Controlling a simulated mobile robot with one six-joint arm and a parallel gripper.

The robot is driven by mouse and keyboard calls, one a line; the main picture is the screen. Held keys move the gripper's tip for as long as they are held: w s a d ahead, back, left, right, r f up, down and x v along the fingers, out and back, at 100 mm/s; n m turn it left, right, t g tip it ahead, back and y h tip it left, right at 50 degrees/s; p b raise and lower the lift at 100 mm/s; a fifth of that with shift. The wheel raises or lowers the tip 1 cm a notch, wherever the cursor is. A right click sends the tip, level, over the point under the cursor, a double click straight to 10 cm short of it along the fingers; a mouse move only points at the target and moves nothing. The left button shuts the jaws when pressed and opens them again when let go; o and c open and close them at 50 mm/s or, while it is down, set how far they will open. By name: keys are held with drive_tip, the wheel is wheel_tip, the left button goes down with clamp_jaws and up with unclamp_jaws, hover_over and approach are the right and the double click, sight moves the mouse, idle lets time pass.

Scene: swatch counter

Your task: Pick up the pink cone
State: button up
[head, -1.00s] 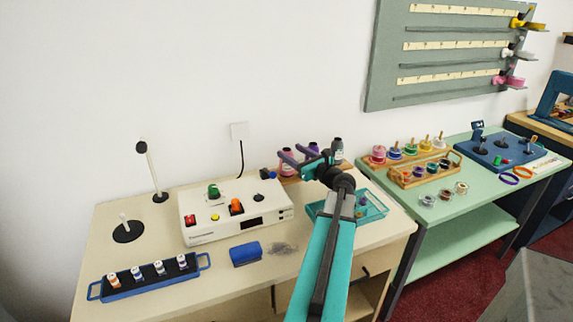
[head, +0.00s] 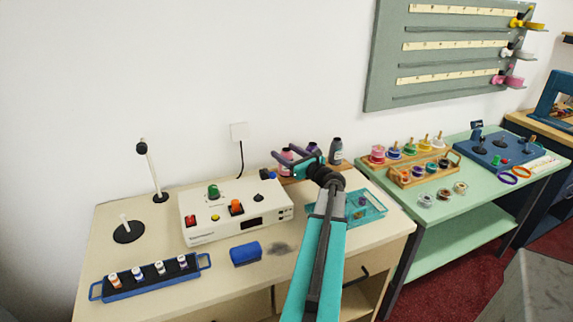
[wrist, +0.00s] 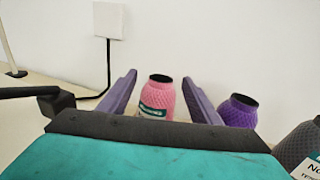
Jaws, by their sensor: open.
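The pink cone (wrist: 158,98) stands upright in the wrist view, with a dark top and a pale label low on its side. It shows between the two purple fingers of my gripper (wrist: 159,78), which are open and apart from each other. Its lower part is hidden behind my gripper's body. I cannot tell how deep the cone is between the fingers. In the head view the pink cone (head: 287,155) is partly covered by my gripper (head: 280,162), at the back of the cream desk.
A purple cone (wrist: 239,110) and a grey cone (wrist: 300,145) stand to the right of the pink one. A white control box (head: 235,214) is at the left, and a teal tray (head: 372,216) at the right. The wall (wrist: 220,40) is close behind the cones.

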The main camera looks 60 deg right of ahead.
drive_tip(key=shift+p+x, duration=0.3)
drive_tip(key=shift+x, duration=1.6)
clamp_jaws()
drive_tip(key=shift+r, duration=0.1)
wheel_tip(320, 180, up, 10)
drive_tip(key=b, duration=0.1)
idle(0.4)
